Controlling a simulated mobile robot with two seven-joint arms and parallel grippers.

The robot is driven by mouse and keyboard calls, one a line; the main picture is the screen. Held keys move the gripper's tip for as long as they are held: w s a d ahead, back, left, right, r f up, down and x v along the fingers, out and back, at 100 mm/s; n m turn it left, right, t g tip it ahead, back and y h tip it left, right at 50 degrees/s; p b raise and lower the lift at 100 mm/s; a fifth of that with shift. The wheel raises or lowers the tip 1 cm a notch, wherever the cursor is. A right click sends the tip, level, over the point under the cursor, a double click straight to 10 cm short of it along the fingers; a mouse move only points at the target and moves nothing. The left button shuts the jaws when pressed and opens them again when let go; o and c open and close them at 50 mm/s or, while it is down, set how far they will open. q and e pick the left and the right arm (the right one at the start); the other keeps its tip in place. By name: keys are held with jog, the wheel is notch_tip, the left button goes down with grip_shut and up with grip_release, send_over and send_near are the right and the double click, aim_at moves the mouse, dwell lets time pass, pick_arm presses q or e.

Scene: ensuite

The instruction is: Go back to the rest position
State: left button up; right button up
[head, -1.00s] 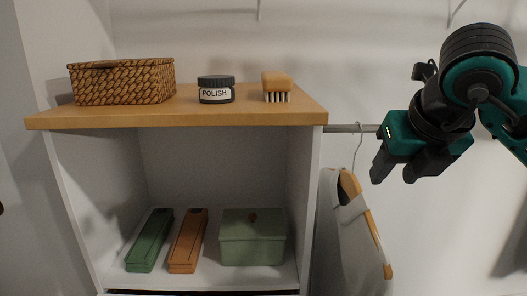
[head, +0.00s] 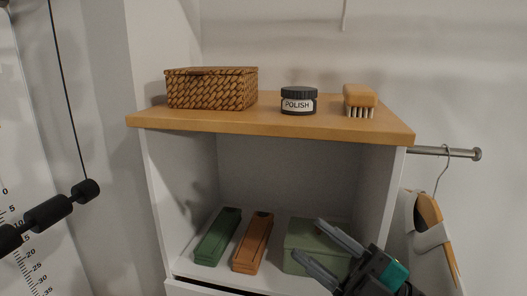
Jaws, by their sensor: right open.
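My right gripper (head: 307,237) is in the lower right of the head view, in front of the cabinet's open compartment. Its two grey fingers are spread apart with nothing between them. It overlaps a green lidded box (head: 302,240) in the picture and hides part of it; I cannot tell how far apart they are. My left gripper is not in view.
A wooden cabinet top (head: 230,122) holds a wicker basket (head: 212,90), a polish jar (head: 298,102) and a brush (head: 360,98). Green (head: 217,237) and orange (head: 252,243) cases lie below. A rail (head: 462,153) with a hanger (head: 432,215) is right; a scale chart (head: 20,200) is left.

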jog(key=w+d+f+m+t+h, duration=0.1)
jog(key=d+f+m+t+h, duration=0.1)
jog(key=f+m+t+h, duration=0.3)
jog(key=w+d+f+m+t+h, duration=0.2)
jog(key=d+f+m+h, duration=0.1)
jog(key=f+m+h, duration=0.3)
jog(key=s+d+f+m+g+h, duration=0.1)
jog(key=s+f+m+g+h, duration=0.1)
jog(key=f, duration=0.6)
jog(key=s+d+f+m+g+h, duration=0.2)
jog(key=s+f+m+g+h, duration=0.1)
jog(key=s+f, duration=0.4)
jog(key=s+d+f+m+g+h, duration=0.1)
jog(key=s+f+m, duration=0.3)
jog(key=f, duration=0.5)
jog(key=shift+s+d+m+g+h+p, duration=0.15)
jog(key=shift+d+m+g+h+p, duration=0.2)
jog(key=shift+m+g+h, duration=0.35)
jog(key=shift+r, duration=0.1)
